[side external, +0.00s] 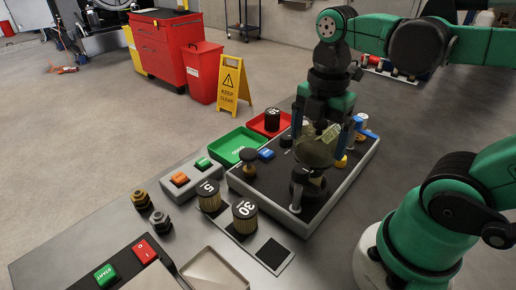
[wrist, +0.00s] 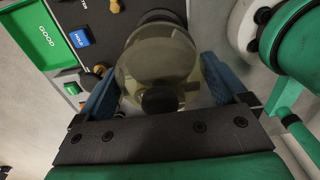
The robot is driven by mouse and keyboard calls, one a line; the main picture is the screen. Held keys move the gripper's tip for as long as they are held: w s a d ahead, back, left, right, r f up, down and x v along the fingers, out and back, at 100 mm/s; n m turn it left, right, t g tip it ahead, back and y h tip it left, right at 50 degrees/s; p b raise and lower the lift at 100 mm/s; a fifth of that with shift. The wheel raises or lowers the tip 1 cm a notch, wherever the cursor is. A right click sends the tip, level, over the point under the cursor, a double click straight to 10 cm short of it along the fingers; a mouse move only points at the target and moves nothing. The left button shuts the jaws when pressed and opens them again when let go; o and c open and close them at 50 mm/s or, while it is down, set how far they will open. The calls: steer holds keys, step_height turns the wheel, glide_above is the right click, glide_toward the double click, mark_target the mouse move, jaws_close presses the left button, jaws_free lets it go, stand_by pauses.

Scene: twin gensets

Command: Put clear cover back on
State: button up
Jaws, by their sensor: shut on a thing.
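The clear cover is a smoky see-through bowl with a black knob; it shows in the side view (side external: 313,152) and large in the wrist view (wrist: 150,62). My gripper (side external: 326,125) points down over the black-topped panel (side external: 262,187). In the wrist view its blue fingers (wrist: 158,80) are on either side of the cover, shut on it. A dark round fitting (side external: 308,192) is below the cover in the side view. I cannot tell whether the cover touches it. The fingertips' contact is partly hidden by the cover.
A green GOOD tray (side external: 234,146) and a red tray (side external: 268,124) lie behind the panel. Filters marked 5 (side external: 209,197) and 30 (side external: 245,216) stand in front. A blue HOLD button (wrist: 79,38) and brass knobs are close to my left finger.

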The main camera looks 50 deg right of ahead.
steer(key=shift+f, duration=2.9)
steer(key=shift+f, duration=0.15)
steer(key=o, duration=0.9)
steer(key=shift+o, duration=0.2)
steer(key=shift+r, duration=3.5)
